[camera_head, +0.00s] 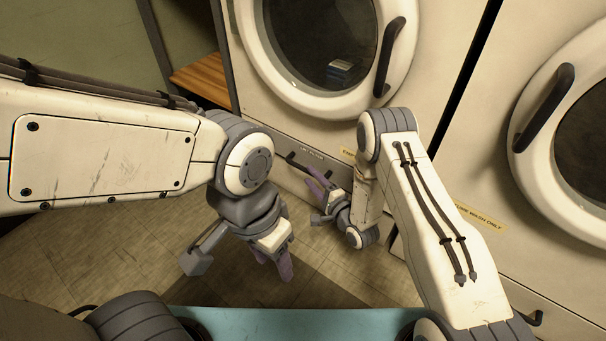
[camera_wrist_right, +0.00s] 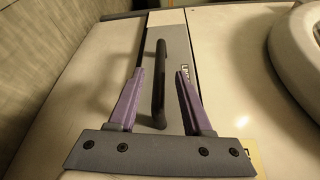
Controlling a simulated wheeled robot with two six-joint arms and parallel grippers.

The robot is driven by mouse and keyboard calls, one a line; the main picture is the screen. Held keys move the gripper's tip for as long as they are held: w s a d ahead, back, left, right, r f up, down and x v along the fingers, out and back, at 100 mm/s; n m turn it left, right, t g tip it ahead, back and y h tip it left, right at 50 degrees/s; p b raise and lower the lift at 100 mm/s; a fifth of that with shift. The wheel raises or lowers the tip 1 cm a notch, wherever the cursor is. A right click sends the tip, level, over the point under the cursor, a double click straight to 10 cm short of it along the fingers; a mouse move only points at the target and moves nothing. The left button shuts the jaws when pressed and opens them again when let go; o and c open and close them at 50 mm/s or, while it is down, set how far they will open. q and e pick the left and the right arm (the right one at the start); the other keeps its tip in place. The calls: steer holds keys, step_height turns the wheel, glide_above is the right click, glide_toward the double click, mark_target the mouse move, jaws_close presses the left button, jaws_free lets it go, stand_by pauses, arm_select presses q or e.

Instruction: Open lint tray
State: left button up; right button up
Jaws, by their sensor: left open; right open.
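The lint tray (camera_head: 276,140) is a grey strip with a small label, low on the machine under the round door. Its dark bar handle (camera_head: 300,166) stands out from the front. In the right wrist view the black handle (camera_wrist_right: 159,85) lies between the two purple fingers of my right gripper (camera_wrist_right: 159,75), which is open with a gap on both sides. In the head view my right gripper (camera_head: 318,182) is at the handle. My left gripper (camera_head: 284,266) is open and empty, pointing down over the floor, away from the machine.
The round door (camera_head: 335,45) above has a dark vertical handle (camera_head: 388,57). A second machine (camera_head: 480,190) stands to the right across a narrow gap. A wooden bench (camera_head: 203,77) is at the left. Tiled floor (camera_head: 130,250) lies clear in front.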

mark_target(305, 169)
steer(key=b+x, duration=0.2)
steer(key=x, duration=0.2)
steer(key=shift+w+a+f, duration=0.1)
steer(key=shift+w+f, duration=0.05)
steer(key=shift+w+a, duration=0.35)
steer(key=shift+w, duration=0.15)
jaws_close()
steer(key=shift+d, duration=0.15)
stand_by(0.7)
